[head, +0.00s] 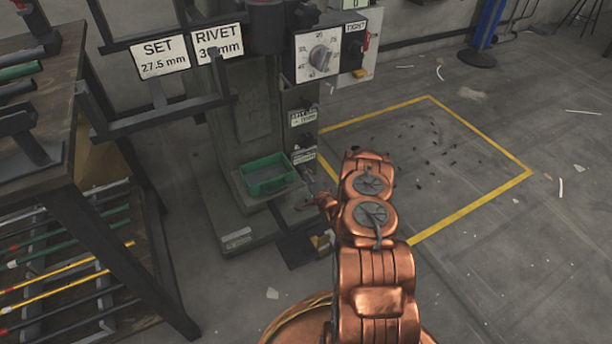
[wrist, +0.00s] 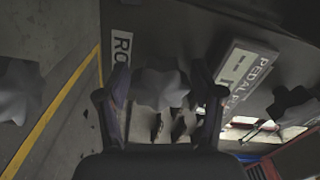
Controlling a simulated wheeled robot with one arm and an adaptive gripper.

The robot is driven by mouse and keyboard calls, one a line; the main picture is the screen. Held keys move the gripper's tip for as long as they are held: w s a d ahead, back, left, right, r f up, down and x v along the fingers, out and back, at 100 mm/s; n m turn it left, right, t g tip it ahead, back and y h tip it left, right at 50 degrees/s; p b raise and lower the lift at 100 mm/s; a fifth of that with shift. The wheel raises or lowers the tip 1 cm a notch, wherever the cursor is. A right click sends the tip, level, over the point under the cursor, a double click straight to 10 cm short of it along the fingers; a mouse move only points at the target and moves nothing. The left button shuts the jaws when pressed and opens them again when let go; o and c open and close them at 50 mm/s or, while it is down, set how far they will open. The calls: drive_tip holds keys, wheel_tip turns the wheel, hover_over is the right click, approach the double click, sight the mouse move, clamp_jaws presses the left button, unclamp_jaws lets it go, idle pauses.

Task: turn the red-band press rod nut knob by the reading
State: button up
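A label starting "RO" (wrist: 122,48) is beside this knob, partly cut off by a finger. In the head view, the press (head: 240,110) stands behind my copper arm, which hides the gripper and the knob. Its signs read SET 27.5 mm (head: 160,57) and RIVET 30 mm (head: 218,44). No red band shows clearly.
A dial (head: 320,58) and a TIGHT plate (head: 355,26) sit high on the press. A green tray (head: 267,174) is below. Other knobs flank the gripper, a grey one (wrist: 18,90) and a dark one (wrist: 294,106), beside a PEDAL label (wrist: 246,68). Yellow-lined floor (head: 440,160) is open at right.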

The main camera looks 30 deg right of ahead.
idle(0.3)
drive_tip(key=s, duration=0.8)
drive_tip(key=s+a, duration=0.1)
drive_tip(key=s, duration=0.3)
idle(0.5)
